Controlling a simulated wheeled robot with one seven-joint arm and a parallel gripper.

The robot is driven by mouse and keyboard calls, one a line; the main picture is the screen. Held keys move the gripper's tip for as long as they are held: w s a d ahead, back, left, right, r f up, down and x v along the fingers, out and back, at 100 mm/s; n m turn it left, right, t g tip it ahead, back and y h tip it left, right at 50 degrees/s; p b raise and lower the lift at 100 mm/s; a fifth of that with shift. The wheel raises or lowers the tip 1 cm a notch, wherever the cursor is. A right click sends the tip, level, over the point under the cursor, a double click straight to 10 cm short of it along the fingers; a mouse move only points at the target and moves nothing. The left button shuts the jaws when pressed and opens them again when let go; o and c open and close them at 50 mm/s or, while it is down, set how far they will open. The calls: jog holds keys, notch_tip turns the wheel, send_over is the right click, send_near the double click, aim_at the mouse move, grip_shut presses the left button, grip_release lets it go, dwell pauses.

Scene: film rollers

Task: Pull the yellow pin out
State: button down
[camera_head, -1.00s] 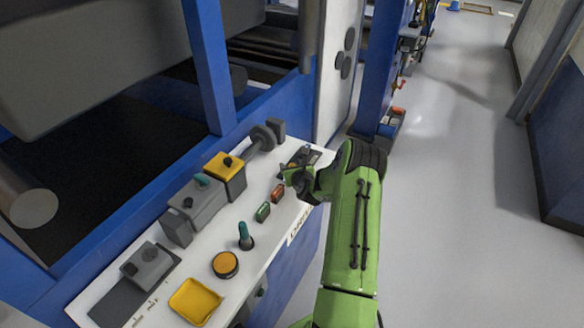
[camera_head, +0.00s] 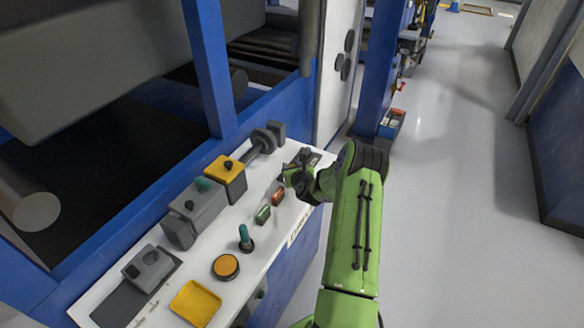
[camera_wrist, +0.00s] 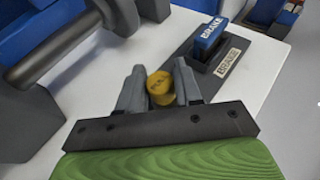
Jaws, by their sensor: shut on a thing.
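In the wrist view the yellow pin (camera_wrist: 160,84) shows as a short yellow cylinder with a round top, between my two grey fingers. My gripper (camera_wrist: 160,72) is shut on it, one finger on each side. The lower end of the pin is hidden, so I cannot tell whether it sits in a hole. In the head view my gripper (camera_head: 291,172) is at the far end of the white control panel (camera_head: 208,246), and the pin is hidden there.
A blue block marked BRAKE (camera_wrist: 208,40) stands on a dark plate just right of the pin. A red-brown switch (camera_head: 278,195), green switch (camera_head: 263,214) and teal lever (camera_head: 245,238) stand nearer. Open floor (camera_head: 455,190) lies right.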

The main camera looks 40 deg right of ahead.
jog(key=shift+r, duration=0.45)
jog(key=shift+f, duration=0.1)
jog(key=c, duration=0.8)
grip_release()
jog(key=shift+s, duration=0.1)
jog(key=v, duration=1.5)
jog(key=shift+s+a+b, duration=0.15)
jog(key=shift+a+b, duration=0.1)
jog(key=shift+b, duration=0.1)
